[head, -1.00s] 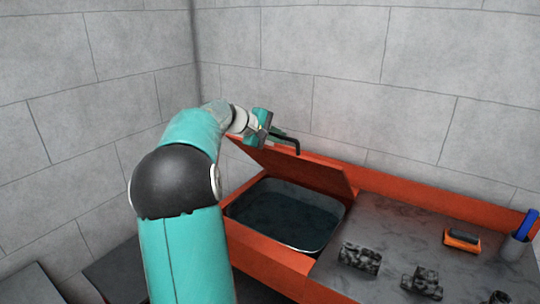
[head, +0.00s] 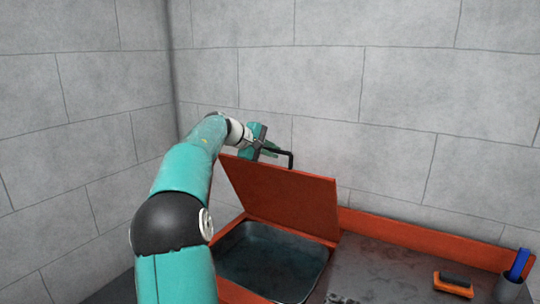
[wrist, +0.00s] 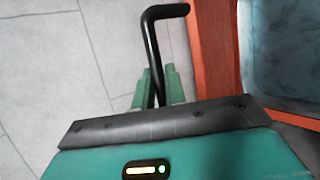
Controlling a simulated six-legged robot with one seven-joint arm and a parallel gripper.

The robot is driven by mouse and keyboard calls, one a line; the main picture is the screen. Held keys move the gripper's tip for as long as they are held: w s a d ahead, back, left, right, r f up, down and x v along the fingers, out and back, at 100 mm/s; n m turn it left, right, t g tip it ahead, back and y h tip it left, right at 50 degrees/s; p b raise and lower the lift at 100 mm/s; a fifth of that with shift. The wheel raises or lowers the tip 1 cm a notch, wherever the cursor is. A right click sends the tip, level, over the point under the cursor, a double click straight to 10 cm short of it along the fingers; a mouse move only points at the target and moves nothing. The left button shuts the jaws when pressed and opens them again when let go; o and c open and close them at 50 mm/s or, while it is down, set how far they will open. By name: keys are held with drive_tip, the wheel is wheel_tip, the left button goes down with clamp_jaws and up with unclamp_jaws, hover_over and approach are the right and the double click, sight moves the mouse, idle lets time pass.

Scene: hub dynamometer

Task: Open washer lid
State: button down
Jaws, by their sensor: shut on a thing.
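The orange-red washer lid (head: 285,197) stands tilted up at the back of the basin in the head view. A black bar handle (head: 288,157) is at its top edge. My gripper (head: 264,150) is at the left end of this handle. In the wrist view my gripper (wrist: 159,92) has its green fingers shut around the black handle (wrist: 152,45). The washer's grey basin (head: 270,262) shows open below the lid, with dark liquid or a dark floor inside. The wrist view shows an orange edge and a bluish surface at the right.
To the right of the basin is a dark grey worktop (head: 385,265). On it are an orange and black brush-like object (head: 453,284) and a grey cup (head: 511,290) holding a blue item (head: 519,263). A grey block wall (head: 400,110) stands close behind.

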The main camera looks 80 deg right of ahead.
drive_tip(key=shift+s+d+r, duration=0.15)
drive_tip(key=shift+d+r, duration=0.05)
drive_tip(key=shift+d, duration=0.2)
drive_tip(key=c, duration=1.5)
unclamp_jaws()
drive_tip(key=shift+o, duration=0.2)
drive_tip(key=v, duration=1.3)
drive_tip(key=shift+a+r, duration=0.25)
drive_tip(key=shift+w, duration=0.3)
